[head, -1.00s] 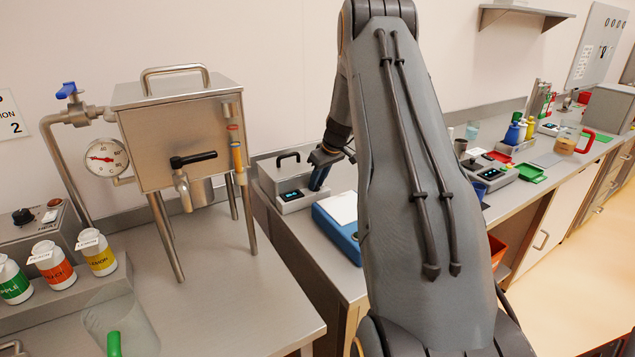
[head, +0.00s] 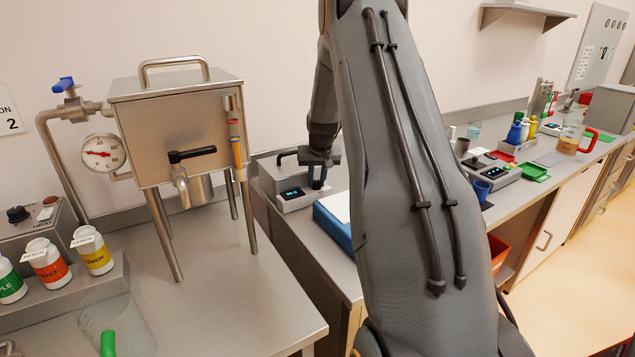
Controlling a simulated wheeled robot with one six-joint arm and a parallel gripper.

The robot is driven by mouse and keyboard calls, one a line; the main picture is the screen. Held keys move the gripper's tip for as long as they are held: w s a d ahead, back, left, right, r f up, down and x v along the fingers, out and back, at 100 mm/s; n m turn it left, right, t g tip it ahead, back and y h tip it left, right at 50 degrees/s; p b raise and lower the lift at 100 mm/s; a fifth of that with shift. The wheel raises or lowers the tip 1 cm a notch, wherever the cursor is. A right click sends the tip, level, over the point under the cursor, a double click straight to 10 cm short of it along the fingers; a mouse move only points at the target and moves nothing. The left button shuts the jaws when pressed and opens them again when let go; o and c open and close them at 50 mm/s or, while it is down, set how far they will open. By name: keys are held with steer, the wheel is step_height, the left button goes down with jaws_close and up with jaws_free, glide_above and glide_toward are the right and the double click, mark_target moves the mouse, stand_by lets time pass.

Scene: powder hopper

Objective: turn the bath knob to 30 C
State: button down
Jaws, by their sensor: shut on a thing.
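The bath (head: 268,184) is a steel box with a dark lid handle and a small lit display (head: 292,193) on its front panel. The digits on the display are too small to read surely. My gripper (head: 317,184) points down at the right end of that panel, beside the display. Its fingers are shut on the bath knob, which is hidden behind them.
A blue box with a white top (head: 338,216) stands close to the right of the bath. A steel hopper (head: 180,135) on legs stands to the left, with bottles (head: 46,262) in a rack. My arm covers the middle of the bench.

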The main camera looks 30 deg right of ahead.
steer(key=shift+m, duration=0.6)
steer(key=c, duration=1.8)
jaws_free()
steer(key=shift+b, duration=0.3)
steer(key=shift+b+v, duration=1.25)
steer(key=shift+v, duration=2.65)
steer(key=shift+a, duration=0.15)
